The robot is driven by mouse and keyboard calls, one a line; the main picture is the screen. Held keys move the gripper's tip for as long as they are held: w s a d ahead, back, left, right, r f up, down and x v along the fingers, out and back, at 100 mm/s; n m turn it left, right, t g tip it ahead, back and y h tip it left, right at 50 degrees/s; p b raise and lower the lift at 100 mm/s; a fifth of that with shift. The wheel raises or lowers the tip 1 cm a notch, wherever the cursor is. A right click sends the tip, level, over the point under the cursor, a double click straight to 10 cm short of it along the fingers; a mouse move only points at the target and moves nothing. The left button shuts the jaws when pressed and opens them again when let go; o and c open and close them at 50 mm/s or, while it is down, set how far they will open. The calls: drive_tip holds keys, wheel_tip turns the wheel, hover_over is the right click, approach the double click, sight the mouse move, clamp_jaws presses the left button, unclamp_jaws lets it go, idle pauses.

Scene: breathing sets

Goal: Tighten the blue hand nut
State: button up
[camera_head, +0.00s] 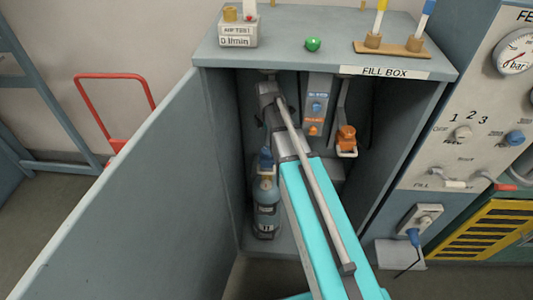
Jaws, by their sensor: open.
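A blue bottle (266,212) stands upright at the left inside the fill box. A small blue part (266,157) at its top may be the blue hand nut; it is too small to tell for sure. My teal and grey arm reaches in from the bottom and passes close to the right of the bottle in this view. My gripper (264,112) is at the arm's far end, inside the upper left of the box, above the bottle. It is open, its fingers small and partly hidden. I cannot tell whether it touches anything.
The fill box (235,158) has an open door (130,200) at left. Inside are a panel with blue and orange labels (316,100) and an orange fitting (346,138). A gauge (514,51) and knobs are at right. A green ball (313,44) sits on top.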

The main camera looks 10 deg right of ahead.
sight(267, 150)
drive_tip(key=shift+f+b, duration=3.45)
drive_tip(key=shift+f, duration=0.25)
drive_tip(key=c, duration=1)
